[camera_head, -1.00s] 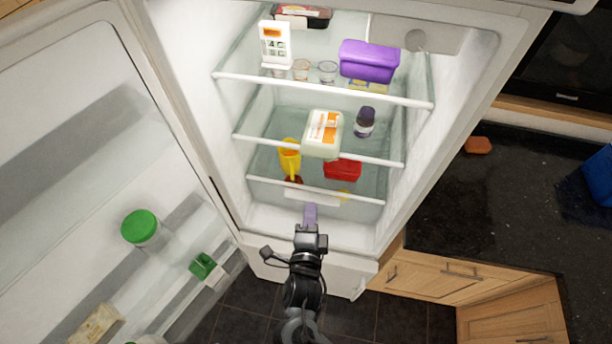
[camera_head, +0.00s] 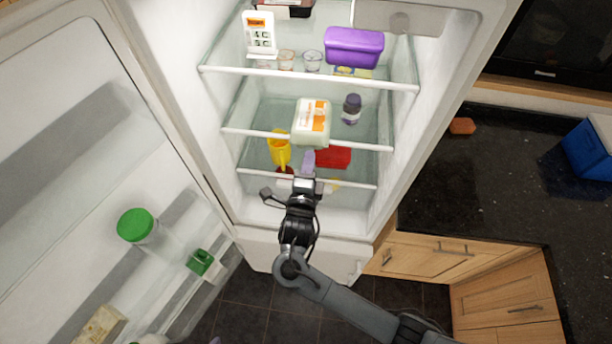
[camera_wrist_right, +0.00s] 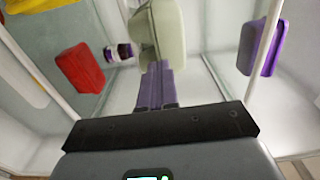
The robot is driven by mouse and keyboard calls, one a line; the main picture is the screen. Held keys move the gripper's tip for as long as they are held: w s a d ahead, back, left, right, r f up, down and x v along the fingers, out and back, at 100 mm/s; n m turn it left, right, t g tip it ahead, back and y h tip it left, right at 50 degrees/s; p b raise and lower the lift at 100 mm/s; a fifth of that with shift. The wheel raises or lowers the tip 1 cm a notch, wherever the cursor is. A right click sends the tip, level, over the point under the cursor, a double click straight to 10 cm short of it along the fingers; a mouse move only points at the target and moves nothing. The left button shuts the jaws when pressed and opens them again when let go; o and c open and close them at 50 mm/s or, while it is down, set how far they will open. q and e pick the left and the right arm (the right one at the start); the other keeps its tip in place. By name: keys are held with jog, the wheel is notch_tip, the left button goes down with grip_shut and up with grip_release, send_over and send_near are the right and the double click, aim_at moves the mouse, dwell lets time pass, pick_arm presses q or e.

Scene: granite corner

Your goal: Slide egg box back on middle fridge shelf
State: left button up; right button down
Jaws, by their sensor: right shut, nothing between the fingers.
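The egg box (camera_head: 312,122), pale with a white and orange label, sits at the front of the middle fridge shelf (camera_head: 355,145), its near end at or over the shelf's front rail. In the right wrist view the pale green egg box (camera_wrist_right: 165,30) is just beyond the fingertips. My right gripper (camera_head: 308,160) is shut and empty, its purple fingers just below the box's near end in the head view. In the wrist view its fingers (camera_wrist_right: 160,72) appear to reach the box; I cannot tell if they touch. My left gripper is not in view.
A purple-capped bottle (camera_head: 351,109) stands behind the box to the right. Below are a yellow jug (camera_head: 279,148) and a red container (camera_head: 334,157). A purple box (camera_head: 354,47) is on the top shelf. The open fridge door (camera_head: 70,130) fills the left.

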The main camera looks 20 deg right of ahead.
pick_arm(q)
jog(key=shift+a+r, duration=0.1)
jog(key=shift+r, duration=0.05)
pick_arm(e)
jog(key=shift+x, duration=1.15)
